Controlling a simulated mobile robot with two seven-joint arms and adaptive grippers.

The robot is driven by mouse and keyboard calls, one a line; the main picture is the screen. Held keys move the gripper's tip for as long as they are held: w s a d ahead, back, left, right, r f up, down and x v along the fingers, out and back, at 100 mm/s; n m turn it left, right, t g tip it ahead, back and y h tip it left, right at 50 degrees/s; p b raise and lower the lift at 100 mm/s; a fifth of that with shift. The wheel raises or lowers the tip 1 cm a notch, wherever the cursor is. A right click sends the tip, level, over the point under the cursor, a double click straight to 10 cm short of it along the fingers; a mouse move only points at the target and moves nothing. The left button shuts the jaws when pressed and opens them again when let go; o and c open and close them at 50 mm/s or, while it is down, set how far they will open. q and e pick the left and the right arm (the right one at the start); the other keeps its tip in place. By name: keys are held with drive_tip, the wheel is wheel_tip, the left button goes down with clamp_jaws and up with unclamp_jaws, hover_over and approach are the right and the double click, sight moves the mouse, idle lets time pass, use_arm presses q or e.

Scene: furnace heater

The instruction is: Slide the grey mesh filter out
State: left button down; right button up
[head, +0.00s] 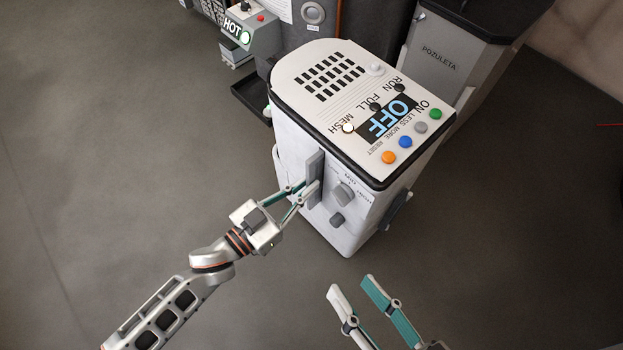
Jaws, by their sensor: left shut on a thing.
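A white heater (290,140) with a dark-edged control top stands at centre right. A grey upright plate (314,178), which looks like the grip end of the mesh filter, sits on its left face; the rest of it is hidden in the body or behind the plate. My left gripper (302,190) is at this plate and shut on it. My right gripper (350,284) is open and empty, below and apart from the heater, in front of the floor.
The heater's top shows a display reading OFF (388,118) and coloured buttons. A knob (344,193) is on its front. The floor (130,130) at left is clear.

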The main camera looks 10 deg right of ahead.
use_arm(q)
drive_tip(key=shift+r, duration=0.15)
use_arm(e)
drive_tip(key=shift+w+r, duration=0.15)
drive_tip(key=shift+r, duration=0.25)
use_arm(q)
drive_tip(key=shift+p+v, duration=0.6)
drive_tip(key=shift+v, duration=1.65)
use_arm(e)
drive_tip(key=shift+w+r+t, duration=0.15)
drive_tip(key=shift+w+r, duration=0.1)
drive_tip(key=shift+r, duration=0.3)
drive_tip(key=shift+w+r+t, duration=0.15)
drive_tip(key=shift+w+r, duration=0.05)
drive_tip(key=shift+r, duration=0.3)
use_arm(q)
drive_tip(key=shift+p+v, duration=0.65)
drive_tip(key=shift+v, duration=1.55)
use_arm(e)
drive_tip(key=shift+w+r, duration=0.3)
drive_tip(key=shift+r, duration=0.5)
use_arm(q)
drive_tip(key=shift+s+a, duration=0.1)
